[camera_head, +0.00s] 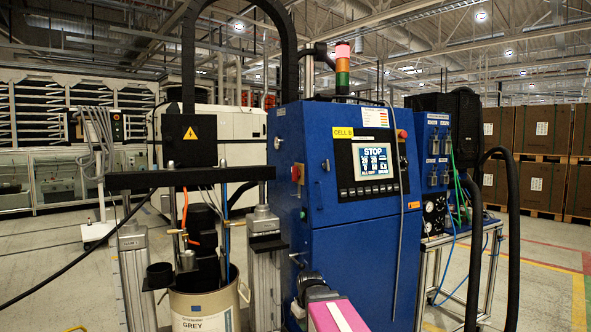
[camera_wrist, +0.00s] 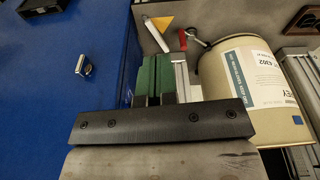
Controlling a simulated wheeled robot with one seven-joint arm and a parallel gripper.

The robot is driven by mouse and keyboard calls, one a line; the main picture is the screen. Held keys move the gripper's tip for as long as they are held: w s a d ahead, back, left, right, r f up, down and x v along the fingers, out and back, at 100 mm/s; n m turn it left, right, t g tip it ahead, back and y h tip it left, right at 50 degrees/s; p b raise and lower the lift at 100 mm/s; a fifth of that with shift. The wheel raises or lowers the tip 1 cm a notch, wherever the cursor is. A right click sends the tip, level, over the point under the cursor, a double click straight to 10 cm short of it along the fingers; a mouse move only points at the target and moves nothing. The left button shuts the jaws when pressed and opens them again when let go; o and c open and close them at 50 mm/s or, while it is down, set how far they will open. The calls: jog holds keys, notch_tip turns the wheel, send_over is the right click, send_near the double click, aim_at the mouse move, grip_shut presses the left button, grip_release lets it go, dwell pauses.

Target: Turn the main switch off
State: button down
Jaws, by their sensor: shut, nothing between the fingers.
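The tall blue cabinet (camera_head: 345,250) stands in the middle of the head view. A red rotary switch (camera_head: 296,173), which looks like the main switch, sits on its left side wall, above mid-height. Its exact handle angle is too small to tell. My gripper (camera_wrist: 152,62) shows in the wrist view with its green fingers together and empty, beside the edge of the blue cabinet (camera_wrist: 60,115). The switch is not clearly seen in the wrist view. My pink and black arm shows at the bottom of the head view; I cannot make out the fingers there.
A cream drum (camera_head: 205,308) stands left of the cabinet and at right in the wrist view (camera_wrist: 240,85). A post (camera_head: 265,265) rises between drum and cabinet. A red handle (camera_wrist: 183,40) lies beyond my fingers. Thick black hoses (camera_head: 512,230) hang at right.

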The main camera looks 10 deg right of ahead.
jog(key=w+d+r+n+t+y, duration=0.15)
jog(key=w+r+n, duration=0.3)
jog(key=r, duration=1.05)
jog(key=w+d+r+n+t, duration=0.15)
jog(key=w+r+n, duration=0.35)
jog(key=r, duration=0.9)
notch_tip(320, 180, up, 29)
jog(key=n+t, duration=0.4)
jog(key=n, duration=0.3)
jog(key=shift+s+d+r, duration=0.15)
jog(key=shift+s+d, duration=0.05)
jog(key=shift+s, duration=0.2)
send_near(293, 172)
jog(key=x, duration=0.6)
jog(key=shift+s+d+f, duration=0.1)
jog(key=shift+s+f, duration=0.2)
jog(key=shift+w, duration=0.55)
